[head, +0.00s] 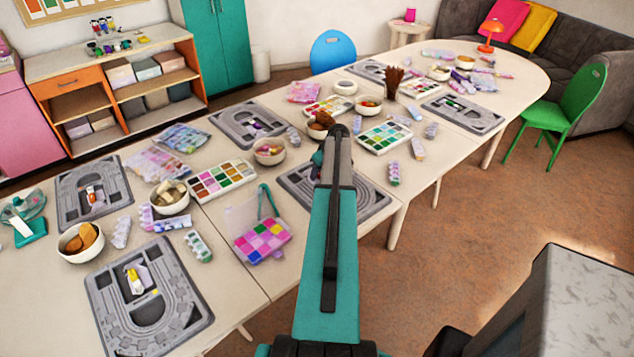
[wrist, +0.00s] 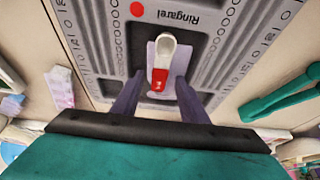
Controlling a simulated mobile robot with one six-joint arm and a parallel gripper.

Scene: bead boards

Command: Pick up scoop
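A small scoop (wrist: 162,58) with a white bowl and a red end shows in the wrist view. It lies in the dark recess of a grey bead board (wrist: 92,40), over a pale purple piece. My gripper (wrist: 158,84) is open, its two dark purple fingers reaching to either side of the scoop's red end. I cannot tell whether they touch it. In the head view my arm covers much of the grey board (head: 374,200) beneath it, and the scoop and fingertips are hidden there.
Bead trays (head: 222,180), bowls (head: 270,152) and other boards (head: 180,310) crowd the tables. Open floor (head: 470,220) lies to the right.

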